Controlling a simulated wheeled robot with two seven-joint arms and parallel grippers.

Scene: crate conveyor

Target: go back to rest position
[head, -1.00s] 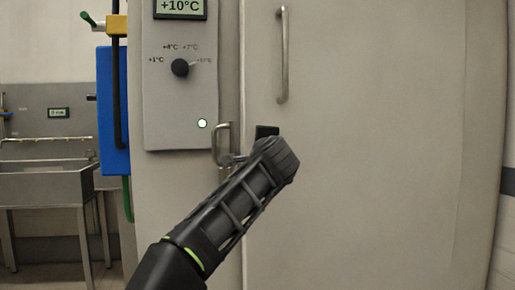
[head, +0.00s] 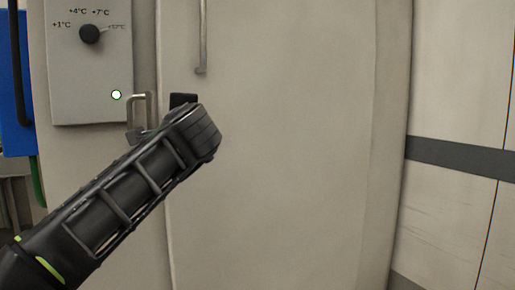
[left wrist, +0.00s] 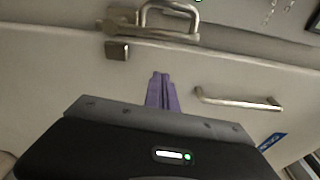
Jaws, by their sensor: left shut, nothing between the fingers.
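My left arm comes in from the lower left of the head view, and its dark wrist end stands in front of the large pale door (head: 300,150). The fingers of my left gripper are hidden there. In the left wrist view my left gripper (left wrist: 161,78) shows two purple fingers pressed together with nothing between them. They point toward the door (left wrist: 60,75) and I see no contact with a handle. My right gripper is in neither view.
A metal latch (head: 140,115) sits just beyond my left wrist, and it also shows in the left wrist view (left wrist: 165,35). The long door handle (head: 204,40) is above. A control panel with a dial (head: 90,34) is at left. Tiled wall (head: 460,80) is at right.

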